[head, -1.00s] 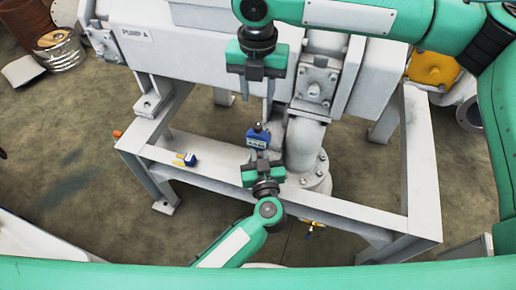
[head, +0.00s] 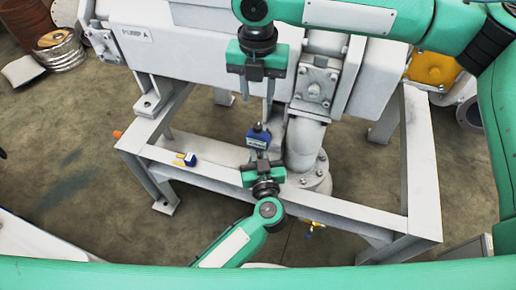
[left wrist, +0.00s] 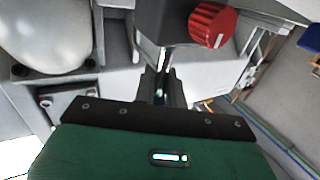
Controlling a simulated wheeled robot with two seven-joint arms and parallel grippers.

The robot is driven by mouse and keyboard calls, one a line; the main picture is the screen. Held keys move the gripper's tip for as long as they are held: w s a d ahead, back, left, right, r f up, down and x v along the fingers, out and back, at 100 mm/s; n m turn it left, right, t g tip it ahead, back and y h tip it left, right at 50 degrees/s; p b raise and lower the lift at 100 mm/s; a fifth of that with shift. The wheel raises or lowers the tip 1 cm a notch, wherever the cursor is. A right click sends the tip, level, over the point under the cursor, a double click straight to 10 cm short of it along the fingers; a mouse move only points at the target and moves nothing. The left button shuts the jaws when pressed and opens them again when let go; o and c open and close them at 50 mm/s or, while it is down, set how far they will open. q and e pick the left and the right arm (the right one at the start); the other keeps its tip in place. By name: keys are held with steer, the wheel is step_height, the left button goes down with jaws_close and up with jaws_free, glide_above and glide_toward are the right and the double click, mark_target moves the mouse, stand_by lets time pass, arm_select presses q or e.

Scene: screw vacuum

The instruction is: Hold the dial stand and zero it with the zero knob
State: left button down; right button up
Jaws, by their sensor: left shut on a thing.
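The dial stand (head: 258,139) is a small blue block with a pale label and a dark top, standing above the front beam in the head view. My left gripper (head: 260,160) reaches up from below and is shut on its lower part. In the left wrist view, the left fingers (left wrist: 161,88) close on a thin part under a dark grey body. A ribbed red knob (left wrist: 210,24) sits on that body. My right gripper (head: 260,80) points down from above, apart from the dial stand.
A pale steel frame (head: 340,208) surrounds the work area, with a flanged pipe (head: 306,145) close right of the dial stand. A small blue and yellow part (head: 188,159) sits on the front beam. The pump housing (head: 185,60) stands behind.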

mark_target(258, 126)
steer(key=shift+o, duration=0.7)
stand_by(0.3)
step_height(258, 126, down, 10)
steer(key=n, duration=0.7)
steer(key=shift+r, duration=0.2)
stand_by(0.3)
steer(key=shift+c, duration=0.2)
